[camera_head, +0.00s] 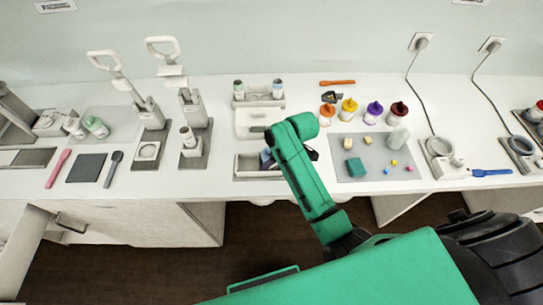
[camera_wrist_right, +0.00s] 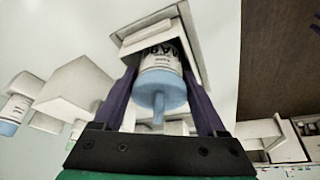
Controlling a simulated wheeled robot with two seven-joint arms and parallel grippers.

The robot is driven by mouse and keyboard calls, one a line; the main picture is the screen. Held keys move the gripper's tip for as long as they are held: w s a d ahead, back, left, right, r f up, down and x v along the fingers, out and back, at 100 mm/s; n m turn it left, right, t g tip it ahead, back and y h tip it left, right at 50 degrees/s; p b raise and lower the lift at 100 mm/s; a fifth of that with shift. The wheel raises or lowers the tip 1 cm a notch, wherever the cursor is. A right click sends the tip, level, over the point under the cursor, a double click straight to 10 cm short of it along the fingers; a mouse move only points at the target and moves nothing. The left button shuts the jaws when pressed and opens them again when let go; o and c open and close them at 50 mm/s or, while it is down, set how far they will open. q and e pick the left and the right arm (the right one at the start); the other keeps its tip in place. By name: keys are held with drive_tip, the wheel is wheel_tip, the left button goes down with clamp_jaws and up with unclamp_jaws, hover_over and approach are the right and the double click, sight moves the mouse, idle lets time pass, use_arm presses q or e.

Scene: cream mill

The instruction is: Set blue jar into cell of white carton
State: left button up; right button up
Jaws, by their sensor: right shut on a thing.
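The blue jar (camera_wrist_right: 161,86), with a blue end and a white label with dark lettering, sits between the purple fingers of my right gripper (camera_wrist_right: 161,68). The gripper is shut on it. The jar's labelled end meets the opening of a pale open box, which looks like the white carton (camera_wrist_right: 188,28); I cannot tell how deep it sits. In the head view, the carton (camera_head: 240,168) is a low white box with a grey inside at the front of the bench. My green right arm hides its right part and most of the gripper. My left gripper is not in view.
A white box (camera_head: 250,123) and a rack (camera_head: 259,103) with two jars stand behind the carton. To the right, a grey mat (camera_head: 375,170) holds small blocks, with several coloured bottles behind it. Upright tools with looped handles stand to the left.

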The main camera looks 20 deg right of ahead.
sight(270, 150)
drive_tip(key=shift+s+f, duration=0.4)
drive_tip(key=shift+f, duration=0.15)
drive_tip(key=o, duration=0.9)
drive_tip(key=shift+w+r, duration=0.3)
drive_tip(key=shift+r, duration=0.4)
drive_tip(key=shift+w+r, duration=0.3)
drive_tip(key=shift+r, duration=0.35)
drive_tip(key=r, duration=0.3)
drive_tip(key=shift+s+r, duration=0.3)
drive_tip(key=shift+w, duration=0.2)
drive_tip(key=shift+f, duration=0.1)
drive_tip(key=shift+s, duration=0.1)
